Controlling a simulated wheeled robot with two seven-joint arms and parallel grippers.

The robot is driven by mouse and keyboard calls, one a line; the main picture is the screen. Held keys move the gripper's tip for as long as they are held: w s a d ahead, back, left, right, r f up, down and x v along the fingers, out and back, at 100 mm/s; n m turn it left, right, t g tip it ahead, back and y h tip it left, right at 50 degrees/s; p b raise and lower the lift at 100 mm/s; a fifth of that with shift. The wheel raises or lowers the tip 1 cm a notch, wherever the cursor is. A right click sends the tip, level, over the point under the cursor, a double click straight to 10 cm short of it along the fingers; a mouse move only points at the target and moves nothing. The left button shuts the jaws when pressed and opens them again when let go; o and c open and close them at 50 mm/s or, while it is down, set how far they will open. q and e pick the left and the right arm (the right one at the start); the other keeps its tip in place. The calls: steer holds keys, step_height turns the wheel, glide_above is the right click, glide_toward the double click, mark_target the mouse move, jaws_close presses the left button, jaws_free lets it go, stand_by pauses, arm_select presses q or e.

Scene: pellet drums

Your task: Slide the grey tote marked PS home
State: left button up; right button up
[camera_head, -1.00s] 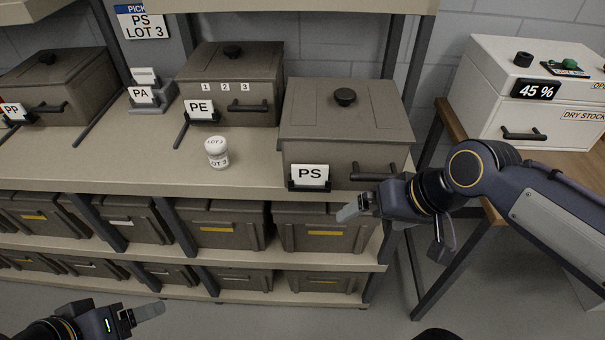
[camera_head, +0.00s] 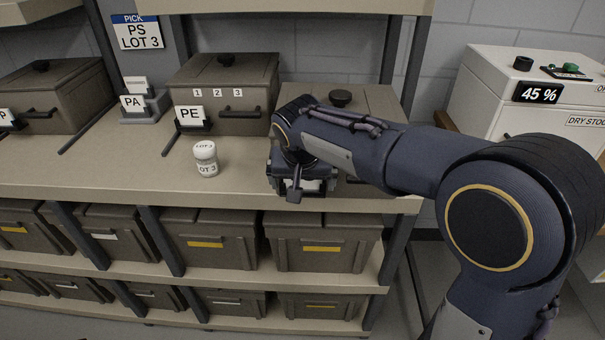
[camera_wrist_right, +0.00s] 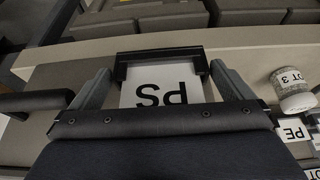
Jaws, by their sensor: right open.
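The grey PS tote (camera_head: 372,97) stands at the right end of the upper shelf, with a black knob (camera_head: 341,98) on its lid. Its front sits nearer the shelf edge than the PE tote's. My right arm hides most of its front. My right gripper (camera_head: 298,184) is open at the lower left of that front. In the right wrist view its two fingers stand either side of the PS card (camera_wrist_right: 163,88), which appears upside down in a black holder. I cannot tell whether they touch it. A dark bar handle (camera_wrist_right: 35,102) shows at the left there. My left gripper is out of view.
Left of it are the PE tote (camera_head: 229,86), a white LOT 3 jar (camera_head: 205,158) near the shelf edge and the PA card stand (camera_head: 142,104). Totes fill the lower shelves. A white dry-stock box (camera_head: 520,105) reading 45 % stands right.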

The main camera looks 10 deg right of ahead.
steer(key=shift+x, duration=1.2)
steer(key=c, duration=1.3)
steer(key=shift+o, duration=0.2)
steer(key=shift+w+d+r, duration=0.15)
steer(key=shift+w, duration=0.25)
steer(key=w+p, duration=0.1)
steer(key=w, duration=0.1)
steer(key=w+d+p, duration=0.1)
steer(key=w, duration=0.1)
steer(key=shift+d, duration=0.1)
steer(key=shift+w+d, duration=0.1)
steer(key=shift+w, duration=0.4)
steer(key=shift+w+p, duration=0.1)
steer(key=shift+p, duration=0.2)
